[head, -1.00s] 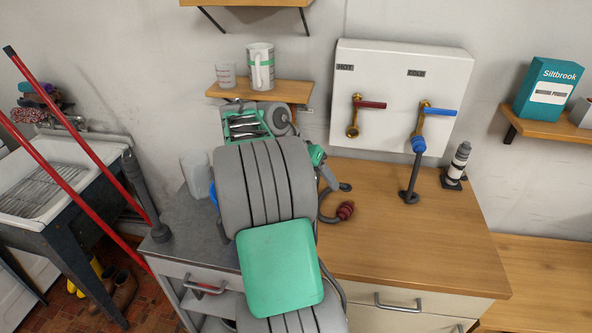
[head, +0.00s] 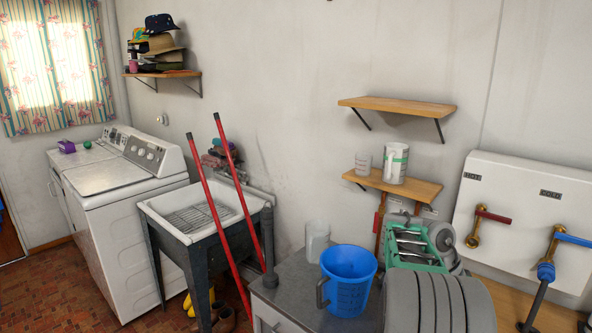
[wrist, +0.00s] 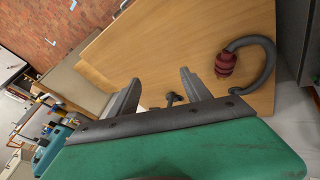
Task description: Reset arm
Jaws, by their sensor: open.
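My gripper (wrist: 160,92) shows in the wrist view with its two grey fingers spread apart and nothing between them. It is over the wooden counter (wrist: 165,50). In the head view my grey and green arm is at the lower right, folded in front of the small shelf (head: 420,190); the fingers are hidden there.
A blue measuring jug (head: 348,285) and a pale translucent container (head: 317,240) stand on the grey worktop (head: 290,285) left of my arm. A utility sink (head: 190,215) with red poles is further left. The tap panel (head: 530,215) is at right. A dark red hose end (wrist: 225,63) lies on the counter.

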